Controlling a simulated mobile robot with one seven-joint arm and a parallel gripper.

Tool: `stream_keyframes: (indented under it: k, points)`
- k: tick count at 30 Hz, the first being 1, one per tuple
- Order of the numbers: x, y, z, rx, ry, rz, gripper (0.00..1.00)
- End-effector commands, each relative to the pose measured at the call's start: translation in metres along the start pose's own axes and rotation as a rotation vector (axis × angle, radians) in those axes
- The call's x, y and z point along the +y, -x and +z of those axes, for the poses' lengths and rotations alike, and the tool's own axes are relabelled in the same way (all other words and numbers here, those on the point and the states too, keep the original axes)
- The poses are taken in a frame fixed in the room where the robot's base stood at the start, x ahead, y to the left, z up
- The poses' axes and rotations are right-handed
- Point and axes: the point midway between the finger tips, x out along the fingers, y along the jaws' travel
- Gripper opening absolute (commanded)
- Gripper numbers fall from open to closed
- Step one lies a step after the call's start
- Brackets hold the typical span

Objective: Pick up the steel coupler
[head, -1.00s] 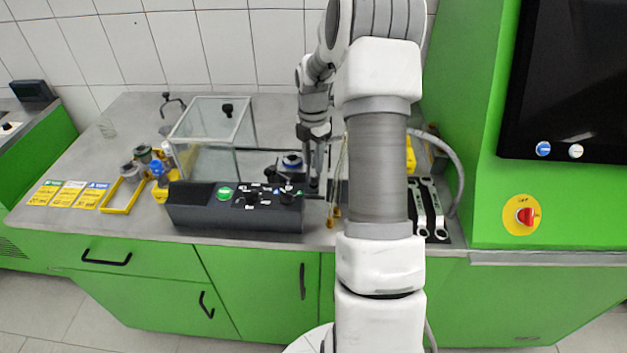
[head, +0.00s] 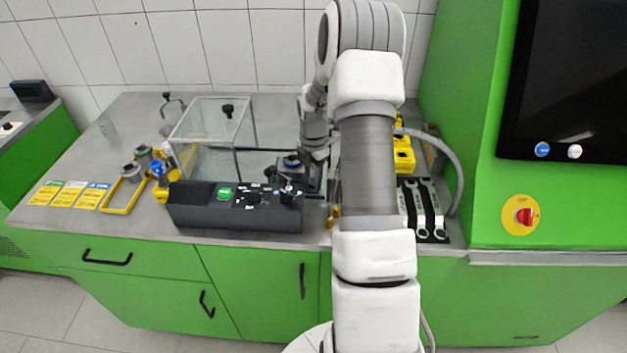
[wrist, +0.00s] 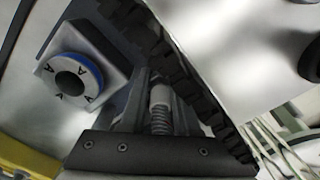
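I cannot single out the steel coupler with certainty. In the wrist view, a pale metal cylinder with a ridged stem (wrist: 160,108) stands between dark grey bars; I cannot tell whether it is the coupler or a part of the gripper. A square block with a blue ring marked "A" (wrist: 84,68) lies to its left, apart from it. In the head view the blue-ringed piece (head: 291,161) sits behind the control box. My gripper (head: 313,180) is low over the bench, just right of that piece and partly lost against dark parts. Its fingertips are not clear.
The black control box (head: 235,210) stands at the bench front. A glass case (head: 205,135) is behind it. Grey, green and blue-topped fittings stand left by a yellow frame (head: 122,208). Wrenches (head: 438,205) and yellow blocks (head: 403,155) are at the right, near a grey hose (head: 455,170).

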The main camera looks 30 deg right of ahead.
Motion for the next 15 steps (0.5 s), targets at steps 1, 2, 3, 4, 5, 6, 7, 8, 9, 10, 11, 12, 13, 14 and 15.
stream_keyframes:
  k: [1,2,3,4,5,6,7,8,9,10,11,12,13,14,15]
  points:
    - [0.0000,0.0002,0.0000,0.000,0.000,0.000,0.11]
    - [0.0001,0.0002,0.0000,0.000,0.000,0.000,0.05]
    - [0.0000,0.0003,0.0000,0.000,0.000,0.000,0.00]
    - [0.0000,0.0003,0.0000,0.000,0.000,0.000,0.00]
    - [0.0001,0.0003,0.0000,0.000,0.000,0.000,0.00]
    - [0.0001,0.0003,0.0000,0.000,0.000,0.000,0.00]
    - [0.0001,0.0003,0.0000,0.000,0.000,0.000,0.00]
    - [0.0001,0.0004,0.0000,0.000,0.000,0.000,0.00]
    - [0.0002,0.0006,0.0001,0.000,0.000,0.000,0.00]
    - [0.0002,0.0006,0.0001,0.000,0.000,0.000,0.00]
    - [0.0002,0.0006,0.0001,0.000,0.000,0.000,0.00]
    - [0.0002,0.0006,0.0001,0.000,0.000,0.000,0.00]
    - [0.0002,0.0006,0.0001,0.000,0.000,0.000,0.00]
    - [0.0002,0.0010,0.0001,0.000,0.000,0.001,0.00]
    - [0.0003,0.0024,0.0002,-0.001,0.000,0.001,0.00]
